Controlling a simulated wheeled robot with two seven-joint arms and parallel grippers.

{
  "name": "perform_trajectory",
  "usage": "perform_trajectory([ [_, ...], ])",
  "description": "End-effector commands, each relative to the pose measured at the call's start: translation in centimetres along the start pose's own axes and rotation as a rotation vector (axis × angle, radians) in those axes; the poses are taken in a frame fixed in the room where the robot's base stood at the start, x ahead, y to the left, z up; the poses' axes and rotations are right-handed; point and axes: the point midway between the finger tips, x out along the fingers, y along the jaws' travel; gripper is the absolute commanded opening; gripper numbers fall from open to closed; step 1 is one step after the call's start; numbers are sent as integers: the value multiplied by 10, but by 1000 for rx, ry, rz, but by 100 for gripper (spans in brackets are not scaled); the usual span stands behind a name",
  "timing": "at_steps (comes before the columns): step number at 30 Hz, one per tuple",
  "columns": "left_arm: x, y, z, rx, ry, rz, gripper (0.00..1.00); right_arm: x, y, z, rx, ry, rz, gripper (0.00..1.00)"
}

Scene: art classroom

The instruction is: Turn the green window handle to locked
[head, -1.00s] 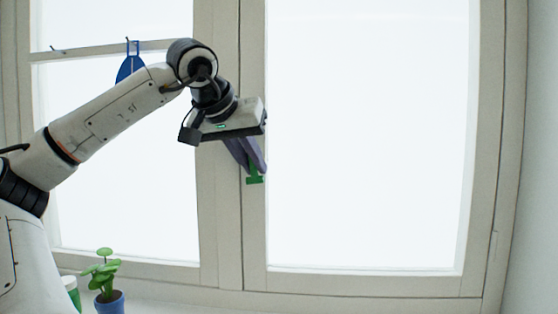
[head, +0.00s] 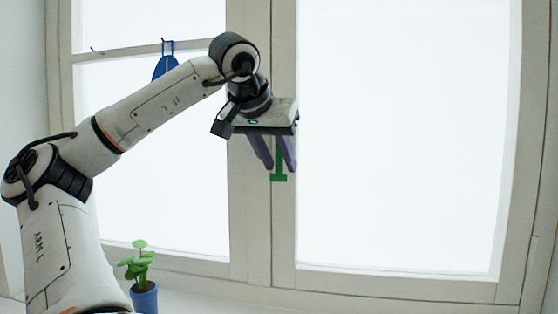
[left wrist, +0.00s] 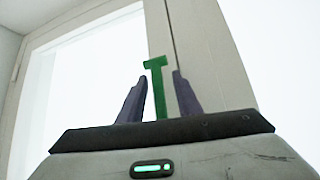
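The green window handle (head: 279,177) is on the pale frame near the seam between the two window sashes. Its visible part runs straight down and ends in a short crossbar; its upper part is hidden behind my gripper. It also shows in the left wrist view (left wrist: 158,88), upright in the picture with the crossbar at the top. My left gripper (head: 280,168) points down over the handle. Its two purple fingers are apart, one on each side of the handle. The left wrist view shows a gap on both sides. My right gripper is in neither view.
A potted plant (head: 143,298) in a blue pot stands on the sill (head: 200,293) at the lower left. A blue item (head: 165,68) hangs from a hook on the rail at the upper left. The right window pane (head: 400,140) is clear of objects.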

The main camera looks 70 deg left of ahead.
Motion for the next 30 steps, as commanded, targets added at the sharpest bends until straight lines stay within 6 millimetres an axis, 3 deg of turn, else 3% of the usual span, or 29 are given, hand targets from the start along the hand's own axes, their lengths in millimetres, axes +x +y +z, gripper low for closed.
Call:
perform_trajectory([
  [11,-8,0,0,-2,-2,2,31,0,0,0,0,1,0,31],
  [24,-87,0,0,-2,-1,0,31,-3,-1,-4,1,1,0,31],
  [30,-102,0,0,-1,-2,0,31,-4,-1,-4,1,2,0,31],
])
